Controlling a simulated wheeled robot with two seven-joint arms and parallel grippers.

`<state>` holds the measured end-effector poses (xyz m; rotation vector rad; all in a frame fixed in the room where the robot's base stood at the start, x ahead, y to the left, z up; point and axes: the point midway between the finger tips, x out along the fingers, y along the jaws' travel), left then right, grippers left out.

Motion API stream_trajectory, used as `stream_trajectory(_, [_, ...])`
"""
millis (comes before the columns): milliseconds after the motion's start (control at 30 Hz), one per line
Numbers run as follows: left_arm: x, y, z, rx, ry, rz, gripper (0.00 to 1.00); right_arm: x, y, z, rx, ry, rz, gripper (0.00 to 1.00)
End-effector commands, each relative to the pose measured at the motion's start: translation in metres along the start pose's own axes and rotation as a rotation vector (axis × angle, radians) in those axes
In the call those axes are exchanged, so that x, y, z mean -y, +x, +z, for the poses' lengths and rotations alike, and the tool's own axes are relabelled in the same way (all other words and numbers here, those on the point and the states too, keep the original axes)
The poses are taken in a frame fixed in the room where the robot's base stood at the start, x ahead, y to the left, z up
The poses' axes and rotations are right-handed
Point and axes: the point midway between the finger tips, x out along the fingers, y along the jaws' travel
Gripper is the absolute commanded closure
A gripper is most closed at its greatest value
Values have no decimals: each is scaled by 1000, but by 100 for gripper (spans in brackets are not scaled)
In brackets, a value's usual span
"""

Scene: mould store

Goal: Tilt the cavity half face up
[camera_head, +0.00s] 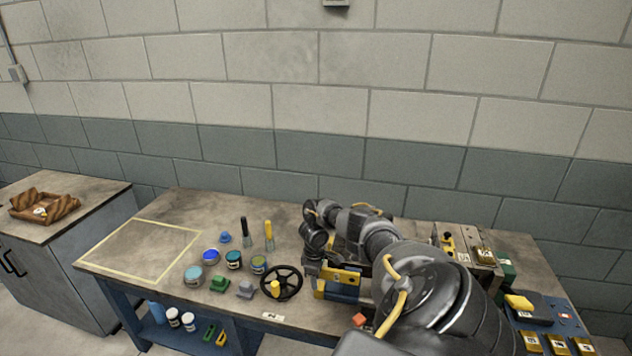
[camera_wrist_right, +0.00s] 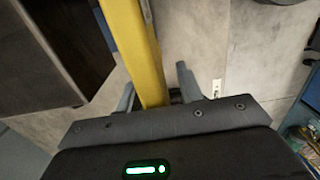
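My right gripper (camera_head: 318,270) is low over the workbench, beside a yellow and blue block-like part (camera_head: 342,290) that my arm partly covers. In the right wrist view a yellow bar (camera_wrist_right: 137,50) runs down between the two grey fingers of this gripper (camera_wrist_right: 157,88). A gap shows between the bar and the right finger, so the gripper looks open around or above it. A dark block (camera_wrist_right: 45,50) fills the upper left there. I cannot tell for sure which part is the cavity half. My left gripper is not in view.
A black handwheel (camera_head: 282,283), several paint pots (camera_head: 210,257) and two upright tools (camera_head: 244,234) stand left of the gripper. A taped rectangle (camera_head: 140,247) at the bench's left is empty. Metal blocks (camera_head: 484,257) stand at the right. A wooden tray (camera_head: 44,206) sits on the side cabinet.

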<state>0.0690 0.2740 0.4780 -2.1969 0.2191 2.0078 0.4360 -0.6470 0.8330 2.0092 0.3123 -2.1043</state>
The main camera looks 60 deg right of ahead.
Motion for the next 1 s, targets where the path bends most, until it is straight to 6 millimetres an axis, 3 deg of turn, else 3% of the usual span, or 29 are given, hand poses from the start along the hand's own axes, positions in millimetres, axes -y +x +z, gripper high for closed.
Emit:
stream_trajectory(267, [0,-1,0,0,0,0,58,-2,-7,-1,-5,2,2,64])
stream_trajectory(567, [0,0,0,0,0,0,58,-3,-59,-1,-5,-1,5,64])
stream_trajectory(733, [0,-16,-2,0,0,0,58,-3,-94,0,-3,0,4,64])
stream_trajectory(1000, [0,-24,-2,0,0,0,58,-2,-109,0,-2,1,0,64])
